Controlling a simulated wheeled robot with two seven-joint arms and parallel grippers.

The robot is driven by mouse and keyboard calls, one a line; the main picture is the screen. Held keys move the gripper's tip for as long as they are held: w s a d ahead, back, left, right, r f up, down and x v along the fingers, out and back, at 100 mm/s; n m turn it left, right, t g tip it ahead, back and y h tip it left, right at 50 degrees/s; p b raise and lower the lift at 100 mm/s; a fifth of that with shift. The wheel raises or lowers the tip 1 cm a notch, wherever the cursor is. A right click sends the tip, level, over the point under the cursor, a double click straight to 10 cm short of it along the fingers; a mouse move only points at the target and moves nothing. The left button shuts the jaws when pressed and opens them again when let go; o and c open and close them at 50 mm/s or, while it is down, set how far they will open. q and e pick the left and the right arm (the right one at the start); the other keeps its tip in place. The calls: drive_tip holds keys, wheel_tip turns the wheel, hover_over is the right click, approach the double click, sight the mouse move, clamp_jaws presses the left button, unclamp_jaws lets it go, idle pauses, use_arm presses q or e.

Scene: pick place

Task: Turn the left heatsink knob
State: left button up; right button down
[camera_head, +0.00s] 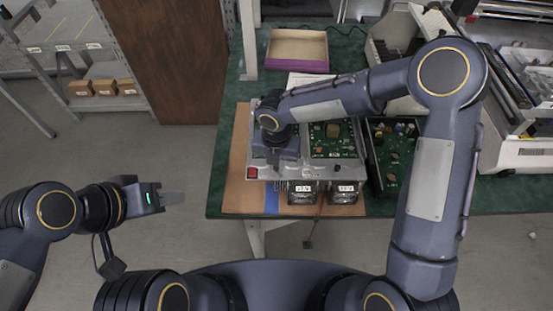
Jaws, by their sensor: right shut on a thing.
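A metal test fixture (345,171) with green circuit boards (335,142) lies on the bench. My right gripper (274,166) comes down over the left part of this fixture and is shut on the left heatsink knob. The knob itself is hidden by the gripper. My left gripper (176,198) is over the floor, left of the bench and apart from it. It is seen from the side, so I cannot tell whether its fingers are open or shut.
Two labelled dark units (303,194) (344,194) sit at the fixture's front edge. A red button (252,172) is at its front left corner. A dark tray of electronics (390,160) stands right of it. A purple-edged box (297,50) is behind.

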drive_tip(key=n+p, duration=0.2)
drive_tip(key=n, duration=0.3)
drive_tip(key=shift+n, duration=0.3)
drive_tip(key=n+p, duration=0.2)
drive_tip(key=n, duration=0.3)
drive_tip(key=shift+n, duration=0.4)
drive_tip(key=c, duration=1.4)
unclamp_jaws()
drive_tip(key=shift+o, duration=0.2)
wheel_tip(320, 180, up, 8)
drive_tip(key=shift+f+b, duration=0.1)
drive_tip(key=shift+b, duration=0.2)
